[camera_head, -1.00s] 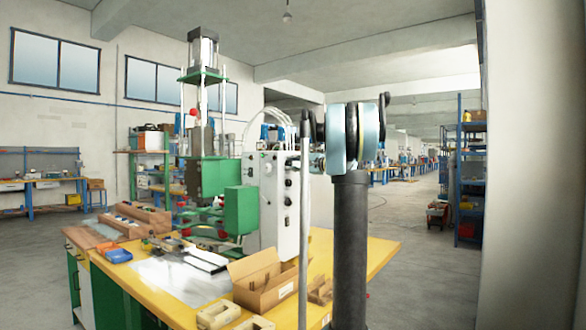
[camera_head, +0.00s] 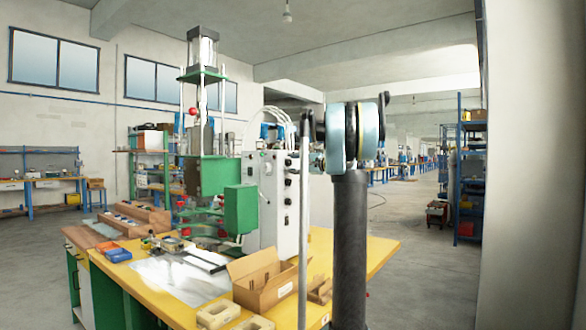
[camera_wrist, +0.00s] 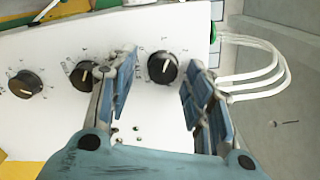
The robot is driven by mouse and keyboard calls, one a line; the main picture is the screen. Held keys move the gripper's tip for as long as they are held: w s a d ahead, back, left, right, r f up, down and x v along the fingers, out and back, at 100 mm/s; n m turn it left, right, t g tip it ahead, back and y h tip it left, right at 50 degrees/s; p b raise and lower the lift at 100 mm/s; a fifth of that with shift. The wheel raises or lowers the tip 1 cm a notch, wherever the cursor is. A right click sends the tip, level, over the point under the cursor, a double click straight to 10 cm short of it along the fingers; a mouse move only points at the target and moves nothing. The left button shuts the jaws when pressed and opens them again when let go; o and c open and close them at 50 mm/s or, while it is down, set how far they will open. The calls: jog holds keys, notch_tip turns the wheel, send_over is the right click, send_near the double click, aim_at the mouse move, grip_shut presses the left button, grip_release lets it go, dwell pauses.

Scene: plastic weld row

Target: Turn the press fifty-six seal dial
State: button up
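The press's white control box (camera_head: 280,210) carries a column of black dials, beside the green press (camera_head: 205,178). In the wrist view three black dials with white pointer marks show on the white panel: one at the right (camera_wrist: 163,67), one in the middle (camera_wrist: 84,75) and one at the left (camera_wrist: 26,83). Their labels are too blurred to read, so I cannot tell which is the seal dial. My gripper (camera_wrist: 160,72) is open, its blue-padded fingers on either side of the right dial in the picture. I cannot tell whether they touch it.
White hoses (camera_wrist: 255,70) loop out beside the panel. The yellow bench (camera_head: 375,255) holds an open cardboard box (camera_head: 262,290), pale blocks (camera_head: 218,314) and a blue bin (camera_head: 118,255). A blue shelf rack (camera_head: 470,170) stands at the right, with open floor before it.

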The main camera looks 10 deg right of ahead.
jog(key=shift+d, duration=0.1)
jog(key=v, duration=1.1)
jog(key=shift+s+d, duration=0.25)
jog(key=shift+s, duration=0.05)
jog(key=s+d+n, duration=0.3)
jog(key=s+n, duration=0.1)
jog(key=n, duration=1)
jog(key=x, duration=1.7)
jog(key=shift+w, duration=0.25)
jog(key=shift+n, duration=0.3)
jog(key=c, duration=1)
